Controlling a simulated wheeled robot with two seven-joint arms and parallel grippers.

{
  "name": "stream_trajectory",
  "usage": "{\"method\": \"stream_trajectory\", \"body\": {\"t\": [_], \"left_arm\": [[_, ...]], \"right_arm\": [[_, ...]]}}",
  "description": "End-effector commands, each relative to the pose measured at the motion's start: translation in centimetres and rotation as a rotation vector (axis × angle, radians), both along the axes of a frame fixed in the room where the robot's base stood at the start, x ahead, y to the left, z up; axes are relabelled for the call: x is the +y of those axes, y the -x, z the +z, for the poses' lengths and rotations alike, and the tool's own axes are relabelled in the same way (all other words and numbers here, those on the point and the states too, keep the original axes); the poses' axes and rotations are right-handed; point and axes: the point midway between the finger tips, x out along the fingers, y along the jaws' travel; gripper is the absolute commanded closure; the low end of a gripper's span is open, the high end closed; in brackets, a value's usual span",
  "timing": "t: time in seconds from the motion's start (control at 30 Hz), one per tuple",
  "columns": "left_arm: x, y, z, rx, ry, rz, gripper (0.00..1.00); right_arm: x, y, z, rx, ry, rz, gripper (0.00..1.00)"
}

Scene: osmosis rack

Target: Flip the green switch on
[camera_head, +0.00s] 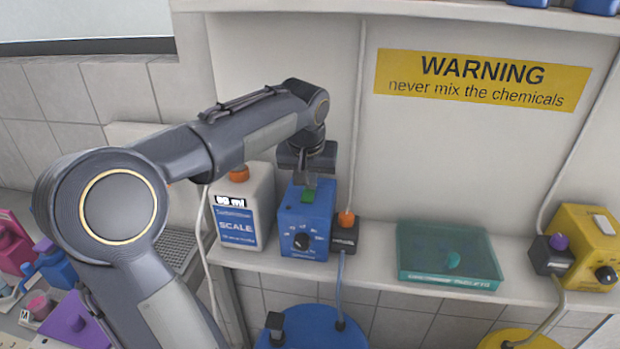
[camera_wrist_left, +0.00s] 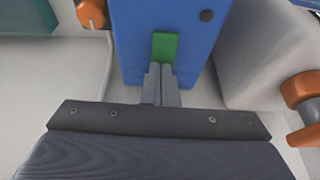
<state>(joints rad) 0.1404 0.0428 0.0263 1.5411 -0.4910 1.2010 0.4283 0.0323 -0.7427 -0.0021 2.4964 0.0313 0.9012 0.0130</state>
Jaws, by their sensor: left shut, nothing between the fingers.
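The green switch (camera_head: 308,196) sits on top of a blue box (camera_head: 296,229) that has a black dial on its front. In the left wrist view the green switch (camera_wrist_left: 165,47) is a flat green rectangle on the blue box (camera_wrist_left: 185,15). My left gripper (camera_head: 307,178) is above the box at the switch. In the left wrist view its closed fingertips (camera_wrist_left: 160,72) overlap the lower edge of the switch; I cannot tell whether they press on it. Nothing is between the fingers. The gripper partly hides the top of the box. My right gripper is in neither view.
A white SCALE bottle (camera_head: 241,210) with an orange cap stands left of the box. A black connector with an orange knob (camera_head: 345,232) is close on the right. A teal case (camera_head: 448,255) and a yellow box (camera_head: 582,248) stand farther right on the shelf.

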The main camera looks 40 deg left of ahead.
Motion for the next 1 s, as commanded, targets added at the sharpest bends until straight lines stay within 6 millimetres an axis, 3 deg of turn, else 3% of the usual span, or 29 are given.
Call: {"method": "stream_trajectory", "body": {"t": [0.23, 0.37, 1.0], "left_arm": [[0.0, 0.0, 0.1, 0.004, 0.001, 0.000, 1.00], [0.2, -0.3, 0.1, 0.053, 0.026, 0.002, 1.00], [-0.6, 1.1, -0.6, 0.060, 0.030, 0.000, 1.00]], "right_arm": [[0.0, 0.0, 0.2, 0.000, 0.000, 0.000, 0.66], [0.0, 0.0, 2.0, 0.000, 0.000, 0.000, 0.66], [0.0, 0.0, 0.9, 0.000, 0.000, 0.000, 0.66]]}}
